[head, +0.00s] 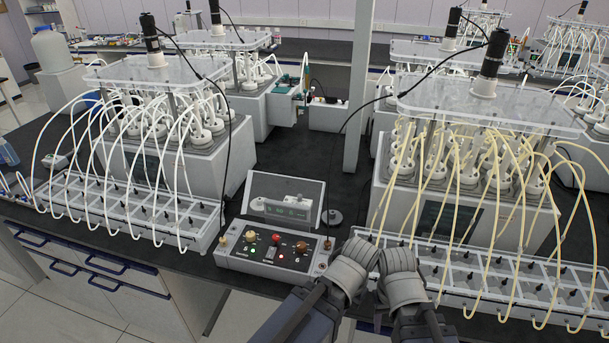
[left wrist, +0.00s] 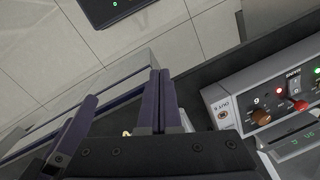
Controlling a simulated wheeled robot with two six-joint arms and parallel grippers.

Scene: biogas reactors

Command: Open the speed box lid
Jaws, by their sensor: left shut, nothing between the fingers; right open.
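The speed box (head: 268,253) sits at the table's front edge, with knobs and red and green lights on its sloped face. Its clear lid (head: 312,190) stands tilted upright at the back, around a small display unit. In the left wrist view the box (left wrist: 225,110) shows upside down at the right. My left gripper (left wrist: 162,100) is shut and empty, beside the box and apart from it. My right gripper (head: 418,324) is at the bottom of the head view, right of the box; its fingertips are hard to make out. Neither gripper touches the lid.
Reactor units with white tubes (head: 150,150) and yellow tubes (head: 470,165) stand on both sides. Dark tabletop (head: 290,150) is clear behind the lid.

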